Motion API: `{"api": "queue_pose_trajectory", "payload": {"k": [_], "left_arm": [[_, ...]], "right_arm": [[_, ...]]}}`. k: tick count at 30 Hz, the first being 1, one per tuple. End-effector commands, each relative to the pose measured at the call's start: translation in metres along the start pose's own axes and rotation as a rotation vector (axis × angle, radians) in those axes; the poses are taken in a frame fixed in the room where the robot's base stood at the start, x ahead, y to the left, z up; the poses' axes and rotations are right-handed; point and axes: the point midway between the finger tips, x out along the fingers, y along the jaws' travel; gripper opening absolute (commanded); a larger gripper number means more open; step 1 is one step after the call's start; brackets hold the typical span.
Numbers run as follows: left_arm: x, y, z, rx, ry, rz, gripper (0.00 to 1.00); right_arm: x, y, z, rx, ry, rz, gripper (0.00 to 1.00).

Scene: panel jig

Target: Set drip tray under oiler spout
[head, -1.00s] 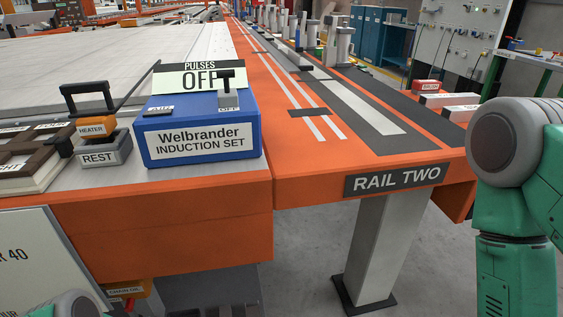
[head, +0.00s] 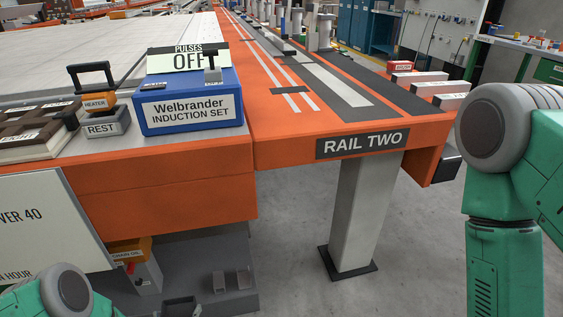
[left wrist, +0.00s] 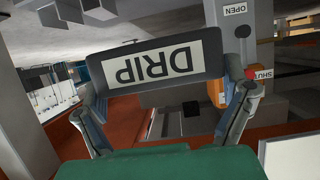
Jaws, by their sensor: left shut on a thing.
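The drip tray (left wrist: 160,68), dark grey with a pale label reading DRIP, fills the upper middle of the left wrist view. My left gripper (left wrist: 165,82) is shut on it, one finger at each side. The oiler (head: 130,250), orange with a chain oil label on a grey body, stands low under the bench at the left in the head view. Part of an orange body (left wrist: 217,93) shows just right of the tray in the left wrist view, beside a red knob. I cannot make out the spout. My right gripper is out of view.
The orange bench holds a blue induction set (head: 190,105) and a rest block with a heater (head: 105,120). A grey shelf (head: 225,300) under the bench carries two small grey blocks. A support leg (head: 362,215) stands under rail two, with open floor around it.

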Motion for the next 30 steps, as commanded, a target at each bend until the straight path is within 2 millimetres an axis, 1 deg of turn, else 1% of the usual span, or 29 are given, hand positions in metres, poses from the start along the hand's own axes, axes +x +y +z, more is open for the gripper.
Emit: {"api": "queue_pose_trajectory", "payload": {"k": [1,6,10,14,15,17,18,24,27,30], "left_arm": [[-0.003,0.002,-0.008,0.000,0.001,0.005,0.63],[-0.015,0.006,-0.030,0.007,0.000,0.017,0.63],[-0.030,0.012,-0.060,0.013,0.001,0.035,0.63],[-0.054,0.023,-0.107,0.024,0.004,0.064,0.63],[-0.062,0.026,-0.123,0.028,0.006,0.074,0.63],[-0.076,0.031,-0.147,0.035,0.005,0.088,0.63],[-0.085,0.034,-0.163,0.039,0.006,0.097,0.63],[-0.128,0.050,-0.241,0.060,0.007,0.145,0.63],[-0.145,0.056,-0.272,0.067,0.006,0.164,0.63],[-0.159,0.062,-0.299,0.074,0.006,0.179,0.63]], "right_arm": [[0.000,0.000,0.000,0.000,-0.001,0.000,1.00],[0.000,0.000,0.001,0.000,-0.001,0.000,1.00],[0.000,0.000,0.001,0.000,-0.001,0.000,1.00],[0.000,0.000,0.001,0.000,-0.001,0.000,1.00],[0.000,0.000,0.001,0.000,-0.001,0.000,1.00],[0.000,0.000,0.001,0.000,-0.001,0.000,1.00],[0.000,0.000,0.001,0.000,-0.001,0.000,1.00],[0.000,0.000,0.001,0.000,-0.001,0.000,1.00],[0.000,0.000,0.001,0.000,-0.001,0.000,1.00],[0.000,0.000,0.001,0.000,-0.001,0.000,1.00]]}}
